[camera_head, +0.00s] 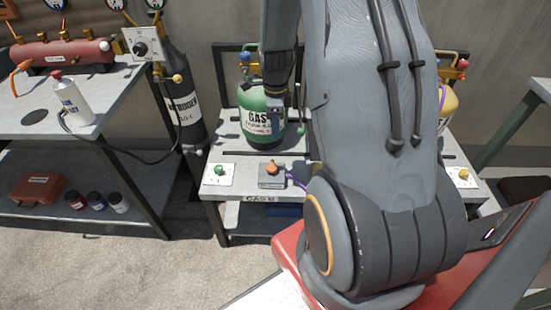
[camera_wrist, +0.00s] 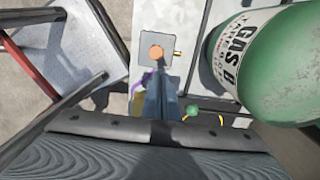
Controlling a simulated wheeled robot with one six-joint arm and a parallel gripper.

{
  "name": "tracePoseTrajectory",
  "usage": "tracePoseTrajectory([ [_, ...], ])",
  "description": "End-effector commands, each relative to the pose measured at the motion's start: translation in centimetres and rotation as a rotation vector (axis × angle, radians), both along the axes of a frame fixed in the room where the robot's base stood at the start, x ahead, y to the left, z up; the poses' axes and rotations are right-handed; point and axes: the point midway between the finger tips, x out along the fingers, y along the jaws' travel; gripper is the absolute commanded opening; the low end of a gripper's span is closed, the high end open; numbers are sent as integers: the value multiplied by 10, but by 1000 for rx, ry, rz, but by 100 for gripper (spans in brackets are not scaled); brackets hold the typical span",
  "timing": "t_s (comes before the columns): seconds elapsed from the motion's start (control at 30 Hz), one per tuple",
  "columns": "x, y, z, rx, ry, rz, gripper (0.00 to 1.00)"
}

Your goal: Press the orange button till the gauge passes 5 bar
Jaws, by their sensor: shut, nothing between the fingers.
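The orange button (camera_head: 271,168) sits on a small grey box (camera_head: 271,182) at the front of the low bench, and it shows clearly in the wrist view (camera_wrist: 156,52). My gripper (camera_head: 275,132) is shut and empty. In the head view it points down above the button, in front of the green gas cylinder (camera_head: 262,122). In the wrist view my gripper (camera_wrist: 164,78) ends just below the button, and I see no contact. Dial gauges (camera_head: 56,4) are cut off at the top left, and their readings are too small to tell.
A plate with a green knob (camera_head: 219,170) lies left of the button; a yellow one (camera_head: 463,174) lies far right. A purple cable (camera_head: 297,181) runs beside the button box. The cylinder (camera_wrist: 280,60) stands close to my gripper. A grey workbench (camera_head: 30,105) stands left.

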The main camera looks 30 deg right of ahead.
Motion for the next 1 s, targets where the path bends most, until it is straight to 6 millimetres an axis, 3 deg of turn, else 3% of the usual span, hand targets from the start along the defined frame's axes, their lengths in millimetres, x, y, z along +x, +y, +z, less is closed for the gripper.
tracePoseTrajectory([
  [0.6,-2,1,-98,1,4,1,0],
  [1.0,-1,0,-133,1,2,1,0],
])
